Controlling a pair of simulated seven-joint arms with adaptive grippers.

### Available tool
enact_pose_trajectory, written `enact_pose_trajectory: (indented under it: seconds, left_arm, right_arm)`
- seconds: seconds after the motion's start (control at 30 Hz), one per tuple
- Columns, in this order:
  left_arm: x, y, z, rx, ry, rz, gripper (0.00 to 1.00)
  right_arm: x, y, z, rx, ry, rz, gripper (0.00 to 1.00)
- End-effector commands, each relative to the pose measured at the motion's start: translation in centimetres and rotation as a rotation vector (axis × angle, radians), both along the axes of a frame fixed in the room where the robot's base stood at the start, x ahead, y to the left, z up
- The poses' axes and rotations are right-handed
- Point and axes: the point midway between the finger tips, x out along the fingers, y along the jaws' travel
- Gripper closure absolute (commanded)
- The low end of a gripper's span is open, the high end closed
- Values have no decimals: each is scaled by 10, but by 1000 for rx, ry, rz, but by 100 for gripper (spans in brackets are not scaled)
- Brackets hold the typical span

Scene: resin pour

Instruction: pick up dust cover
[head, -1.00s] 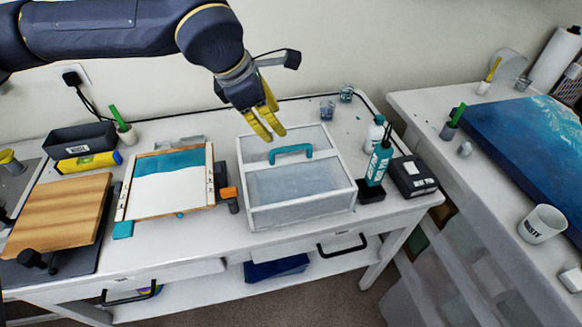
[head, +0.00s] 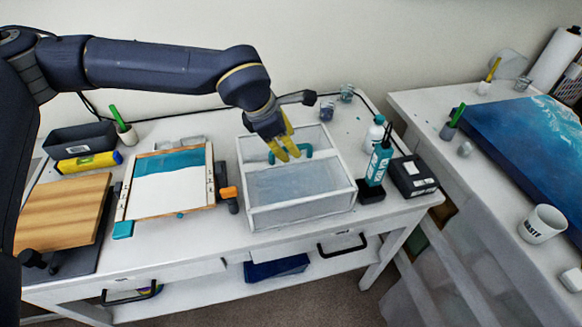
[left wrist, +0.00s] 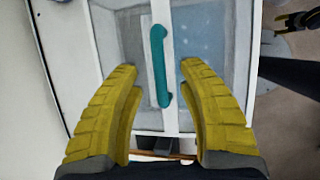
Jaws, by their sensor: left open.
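The dust cover (head: 300,212) is a clear box with white frame edges, standing on the white table in the head view. A teal handle (head: 306,151) runs along the white bar on its top. My left gripper (head: 287,155) has yellow fingers and is above the cover at the handle, hiding part of it. In the left wrist view the teal handle (left wrist: 160,66) lies between the two open fingers (left wrist: 162,95), a little ahead of the tips, and the jaws hold nothing.
A wooden board (head: 62,212) lies farther left.

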Motion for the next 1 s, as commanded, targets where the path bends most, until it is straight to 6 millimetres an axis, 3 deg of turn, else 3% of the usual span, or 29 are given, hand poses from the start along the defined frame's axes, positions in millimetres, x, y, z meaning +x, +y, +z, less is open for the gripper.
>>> enact_pose_trajectory:
  seconds: [0.23,0.5,0.87,1.0]
  left_arm:
    - [8,-9,-27,1,2,2,60]
    - [9,-10,-30,0,1,2,58]
    - [9,-10,-29,0,1,2,99]
    - [9,-10,-29,0,1,2,100]
  right_arm:
    - [0,1,0,1,0,0,56]
    - [0,1,0,1,0,0,56]
    - [0,1,0,1,0,0,56]
    - [0,1,0,1,0,0,56]
